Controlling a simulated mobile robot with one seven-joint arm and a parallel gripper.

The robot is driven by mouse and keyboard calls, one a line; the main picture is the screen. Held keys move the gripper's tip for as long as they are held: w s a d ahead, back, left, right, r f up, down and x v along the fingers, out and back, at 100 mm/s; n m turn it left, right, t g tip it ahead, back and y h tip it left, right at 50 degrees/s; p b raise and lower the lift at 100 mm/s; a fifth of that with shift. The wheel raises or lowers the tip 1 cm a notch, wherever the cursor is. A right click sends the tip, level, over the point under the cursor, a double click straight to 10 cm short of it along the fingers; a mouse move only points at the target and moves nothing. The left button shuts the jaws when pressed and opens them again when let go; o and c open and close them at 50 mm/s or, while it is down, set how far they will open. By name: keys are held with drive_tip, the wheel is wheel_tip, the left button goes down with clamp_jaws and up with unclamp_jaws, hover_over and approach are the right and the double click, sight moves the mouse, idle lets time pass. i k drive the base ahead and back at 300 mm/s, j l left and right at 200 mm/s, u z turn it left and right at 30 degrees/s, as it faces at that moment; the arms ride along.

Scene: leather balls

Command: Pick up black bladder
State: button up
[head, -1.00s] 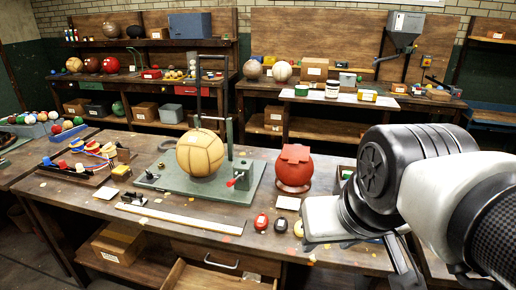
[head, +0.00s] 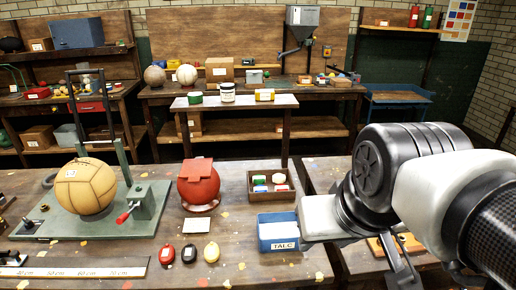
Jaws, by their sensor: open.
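The black bladder (head: 189,254) is a small dark, rounded piece lying near the front of the wooden workbench (head: 240,225). My arm's wrist hides part of the gripper.
A red ball (head: 198,183) stands behind the bladders. A tan ball (head: 86,187) rests on a green metal stand at left. A ruler (head: 85,268) lies in front.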

sight(189, 253)
drive_tip(key=j+u, duration=0.2)
drive_tip(key=u, duration=0.2)
drive_tip(key=j+u, duration=0.45)
drive_tip(key=u, duration=0.3)
